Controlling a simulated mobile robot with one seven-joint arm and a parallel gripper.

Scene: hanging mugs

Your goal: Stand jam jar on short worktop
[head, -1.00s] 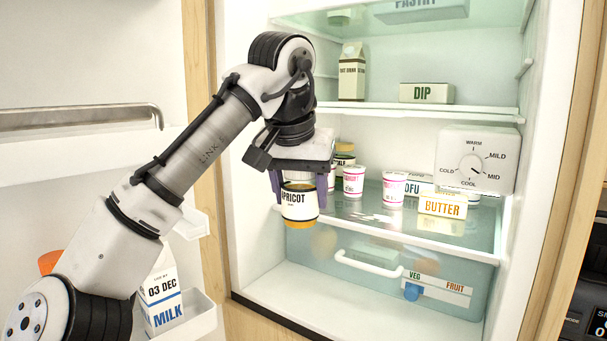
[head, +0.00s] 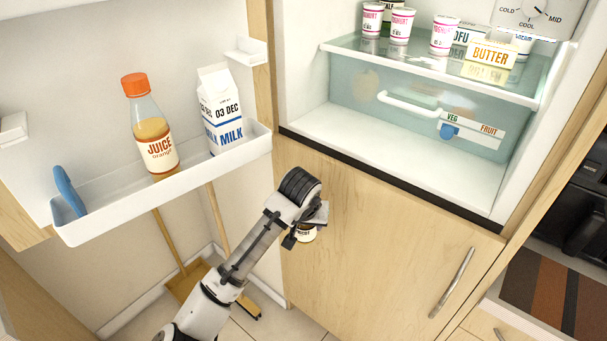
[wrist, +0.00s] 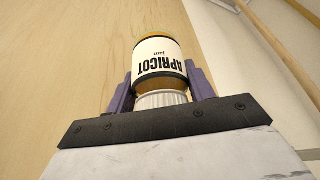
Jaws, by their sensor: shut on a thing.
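The apricot jam jar (wrist: 162,62) is between the purple fingers of my gripper (wrist: 160,92) in the wrist view. Its white label reads "APRICOT jam" upside down there, and its ribbed pale lid is nearest my palm. In the head view only a little of the jar (head: 306,234) shows below my gripper (head: 305,222), which is low in front of the wooden cabinet front. My gripper is shut on the jar and holds it clear of the floor. No short worktop can be made out for certain.
The open fridge door has a shelf (head: 95,210) with juice (head: 151,130) and milk (head: 219,112). A fridge shelf above holds yoghurts and butter (head: 491,54). The wooden cabinet front (head: 370,240) has a metal handle (head: 452,283).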

